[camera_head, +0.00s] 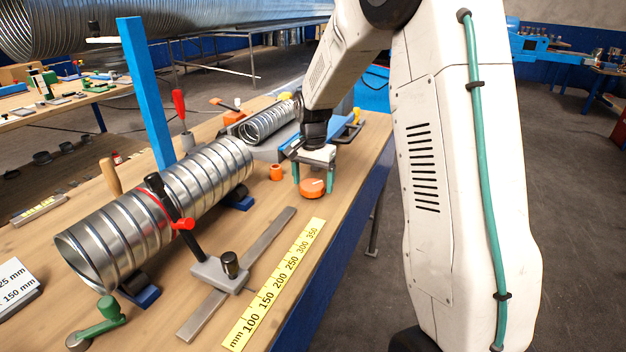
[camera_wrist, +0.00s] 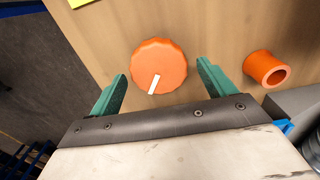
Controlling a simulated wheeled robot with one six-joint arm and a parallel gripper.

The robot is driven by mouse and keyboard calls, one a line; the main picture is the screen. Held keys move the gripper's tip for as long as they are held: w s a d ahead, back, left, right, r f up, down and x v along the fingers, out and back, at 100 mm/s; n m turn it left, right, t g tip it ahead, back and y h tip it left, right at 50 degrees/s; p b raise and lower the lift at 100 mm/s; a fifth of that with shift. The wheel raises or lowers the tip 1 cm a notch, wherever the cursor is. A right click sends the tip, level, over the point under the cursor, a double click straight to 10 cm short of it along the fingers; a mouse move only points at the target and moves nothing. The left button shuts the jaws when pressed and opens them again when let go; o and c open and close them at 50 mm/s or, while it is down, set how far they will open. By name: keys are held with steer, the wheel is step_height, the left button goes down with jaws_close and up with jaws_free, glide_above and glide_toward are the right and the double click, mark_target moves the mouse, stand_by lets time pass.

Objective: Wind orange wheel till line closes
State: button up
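The orange wheel (camera_head: 312,188) lies on the wooden workbench near its right edge. In the wrist view the orange wheel (camera_wrist: 159,67) has a scalloped rim and a white line on its face, running from near the centre toward my gripper, tilted slightly. My gripper (camera_head: 313,180) points down at the wheel, its green fingers apart. In the wrist view my gripper (camera_wrist: 160,80) is open, one finger on each side of the wheel, with gaps between fingers and rim. The meeting mark for the white line is not visible.
A small orange tube (camera_wrist: 266,69) stands right of the wheel in the wrist view. A ribbed metal duct (camera_head: 160,210) lies on the bench with a sliding gauge (camera_head: 220,272) beside it. A yellow ruler (camera_head: 275,285) lies along the bench's right side.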

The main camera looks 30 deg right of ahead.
mark_target(313, 183)
step_height(313, 183, up, 8)
steer(key=shift+f, duration=0.1)
stand_by(0.4)
steer(key=shift+d, duration=0.1)
stand_by(0.4)
